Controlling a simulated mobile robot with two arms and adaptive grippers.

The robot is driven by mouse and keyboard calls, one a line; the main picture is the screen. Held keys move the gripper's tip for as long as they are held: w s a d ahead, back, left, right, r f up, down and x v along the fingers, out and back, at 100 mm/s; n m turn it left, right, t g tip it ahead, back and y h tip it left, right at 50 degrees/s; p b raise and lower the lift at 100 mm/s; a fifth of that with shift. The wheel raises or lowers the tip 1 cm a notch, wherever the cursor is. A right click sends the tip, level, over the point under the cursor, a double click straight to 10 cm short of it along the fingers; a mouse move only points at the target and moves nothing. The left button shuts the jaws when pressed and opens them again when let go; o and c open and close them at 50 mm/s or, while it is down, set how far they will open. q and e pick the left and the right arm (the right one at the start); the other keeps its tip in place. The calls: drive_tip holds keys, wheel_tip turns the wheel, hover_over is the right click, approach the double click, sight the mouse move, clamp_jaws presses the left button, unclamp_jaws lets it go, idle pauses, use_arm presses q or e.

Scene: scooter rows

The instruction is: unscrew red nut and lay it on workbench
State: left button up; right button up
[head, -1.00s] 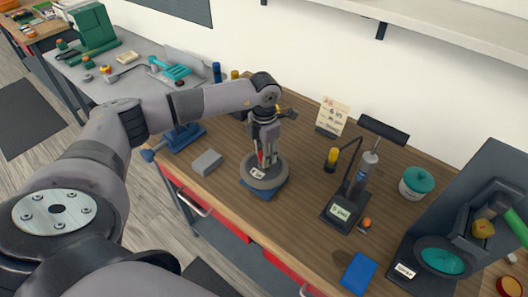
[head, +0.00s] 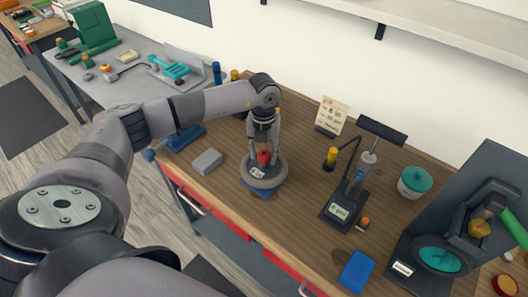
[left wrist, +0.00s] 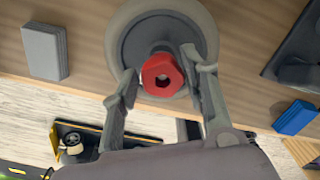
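The red nut (head: 264,156) sits on the post of a round grey base (head: 281,179) near the workbench's front edge. In the left wrist view the nut (left wrist: 163,75) is six-sided with a dark hole, in front of the base's disc (left wrist: 202,28). My left gripper (head: 264,147) points down over the nut; it also shows in the left wrist view (left wrist: 160,72). Its fingers are apart on either side of the nut, with a gap visible at the left finger. I cannot tell whether the right finger touches. My right gripper is not in view.
On the wooden workbench (head: 300,222) a grey block (head: 207,161) lies left of the base. A stand with a display (head: 340,209), a card (head: 332,115), a teal-lidded jar (head: 414,183) and a blue block (head: 357,272) are to the right. Bare wood lies between base and stand.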

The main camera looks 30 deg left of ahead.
sight(264, 155)
use_arm(q)
drive_tip(key=shift+o, duration=1.5)
drive_tip(key=shift+r, duration=0.1)
wheel_tip(264, 155, up, 12)
drive_tip(key=m+b, duration=0.6)
drive_tip(key=m, duration=1.6)
